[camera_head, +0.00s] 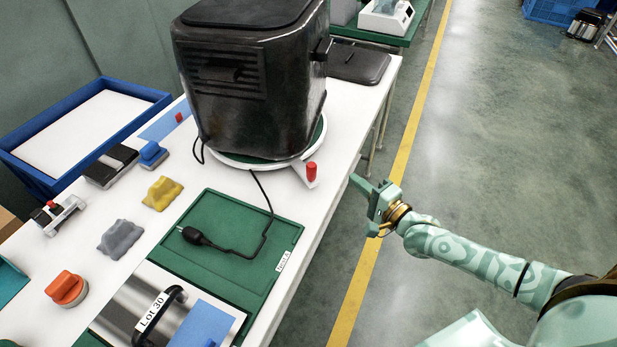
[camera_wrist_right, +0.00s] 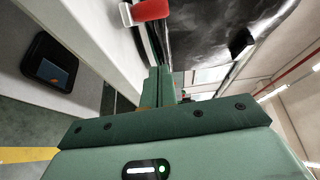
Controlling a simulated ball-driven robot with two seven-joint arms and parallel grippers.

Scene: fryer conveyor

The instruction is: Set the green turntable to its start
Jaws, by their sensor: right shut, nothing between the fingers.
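The turntable (camera_head: 224,158) is a round disc with a green top and a white rim, under a large black fryer (camera_head: 255,95) on the white table. A red peg (camera_head: 311,171) stands on a white tab at its front right edge. The red peg also shows in the right wrist view (camera_wrist_right: 150,11), just beyond my fingers. My right gripper (camera_head: 361,184) is shut and empty, off the table's right edge, to the right of the peg and apart from it. In the wrist view its fingers (camera_wrist_right: 158,88) are together. My left gripper is not in view.
A black cord and plug (camera_head: 194,236) lie on a green mat (camera_head: 222,207) in front of the fryer. Sponges, a brush and a blue tray (camera_head: 28,180) are at the left. A black lid (camera_head: 357,64) lies behind.

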